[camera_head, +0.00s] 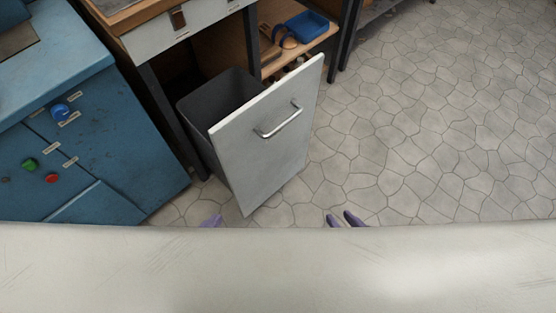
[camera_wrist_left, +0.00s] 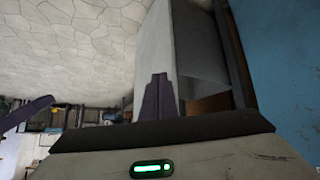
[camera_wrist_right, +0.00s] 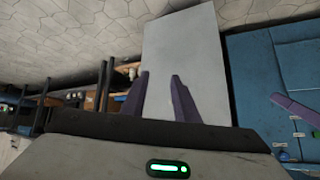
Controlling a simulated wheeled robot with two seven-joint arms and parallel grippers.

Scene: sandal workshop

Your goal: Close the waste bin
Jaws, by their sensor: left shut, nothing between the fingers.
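The waste bin is pulled out from under the workbench. Its dark grey tub (camera_head: 218,92) stands behind a pale grey front panel (camera_head: 262,140) with a metal bar handle (camera_head: 280,120). The tub also shows in the left wrist view (camera_wrist_left: 198,50), and the panel fills the middle of the right wrist view (camera_wrist_right: 185,50). My left gripper (camera_head: 210,220) is shut and empty, near the panel's lower left side; its purple fingers (camera_wrist_left: 159,76) meet in the left wrist view. My right gripper (camera_head: 340,218) is open and empty, right of the panel; its fingers (camera_wrist_right: 160,76) are apart.
A blue cabinet (camera_head: 110,130) with coloured knobs stands left of the bin. The wooden bench shelf (camera_head: 325,38) behind holds a blue tray (camera_head: 307,25) and tools. Dark bench legs (camera_head: 347,35) stand at the back. The stone floor (camera_head: 450,120) to the right is clear.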

